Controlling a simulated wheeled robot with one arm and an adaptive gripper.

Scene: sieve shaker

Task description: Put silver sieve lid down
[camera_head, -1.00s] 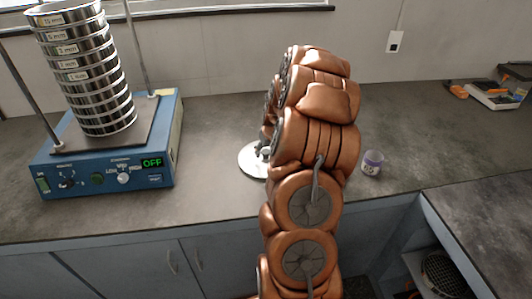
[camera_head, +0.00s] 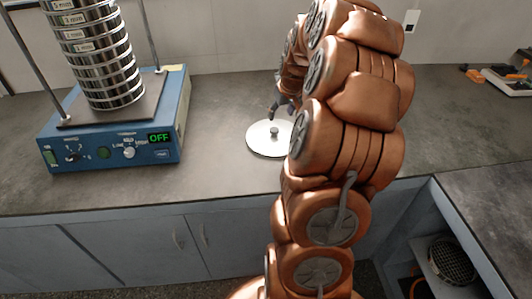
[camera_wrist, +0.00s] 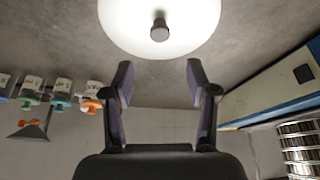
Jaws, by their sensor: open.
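The silver sieve lid (camera_head: 262,141) is a round disc with a small knob in its middle. It lies flat on the grey counter, right of the blue shaker, partly hidden by my arm in the head view. In the wrist view the lid (camera_wrist: 125,32) shows bright at the top, with its dark knob (camera_wrist: 159,27) facing me. My gripper (camera_wrist: 159,82) is open and empty, its two fingers apart and clear of the knob.
The blue shaker (camera_head: 120,150) reads OFF and carries a tall sieve stack (camera_head: 103,60) between two rods. A tray-like device (camera_head: 508,82) lies at the far right. A round sieve (camera_head: 452,260) sits on a shelf below. Counter around the lid is mostly clear.

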